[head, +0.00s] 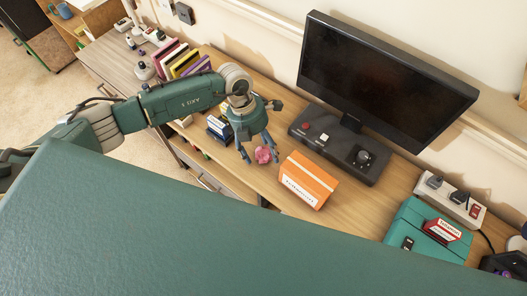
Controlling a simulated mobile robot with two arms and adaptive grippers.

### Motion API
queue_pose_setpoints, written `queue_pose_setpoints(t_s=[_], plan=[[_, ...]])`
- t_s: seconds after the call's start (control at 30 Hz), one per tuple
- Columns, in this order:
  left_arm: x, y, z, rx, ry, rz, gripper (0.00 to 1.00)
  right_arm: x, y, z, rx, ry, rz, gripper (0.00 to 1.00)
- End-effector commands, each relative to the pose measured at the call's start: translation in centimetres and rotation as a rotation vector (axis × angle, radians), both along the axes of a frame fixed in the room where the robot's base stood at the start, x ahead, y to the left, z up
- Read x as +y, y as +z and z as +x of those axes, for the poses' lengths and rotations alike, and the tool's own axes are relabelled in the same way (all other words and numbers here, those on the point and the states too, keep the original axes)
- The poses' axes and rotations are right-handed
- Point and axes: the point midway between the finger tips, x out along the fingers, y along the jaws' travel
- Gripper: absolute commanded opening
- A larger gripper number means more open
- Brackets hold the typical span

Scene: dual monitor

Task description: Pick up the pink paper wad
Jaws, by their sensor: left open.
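The pink paper wad (263,154) is a small crumpled ball on the wooden desk (232,182), left of the orange box. My left gripper (258,155) is open and points down at the wad, with its fingers around or just beside it. Whether the fingers touch the wad cannot be told from this view. My left arm reaches in from the left above the desk. My right gripper is not in view.
An orange box (307,181) stands close right of the wad. A dark monitor (385,75) stands on a black base behind it. A dark blue box (218,128) is left of the gripper. A teal box (413,226) and power strip (452,199) are at right.

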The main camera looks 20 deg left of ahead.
Motion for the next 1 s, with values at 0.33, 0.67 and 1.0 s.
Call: queue_pose_setpoints(t_s=[0.33,0.67,1.0], plan=[[0.0,-0.2,0.0,-0.001,0.000,0.001,0.47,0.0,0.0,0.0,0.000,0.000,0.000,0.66],[0.0,-0.2,0.0,-0.001,0.001,0.001,0.34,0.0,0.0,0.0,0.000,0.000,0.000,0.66],[0.0,1.4,0.1,-0.004,0.000,0.000,0.34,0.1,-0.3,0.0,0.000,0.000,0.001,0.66]])
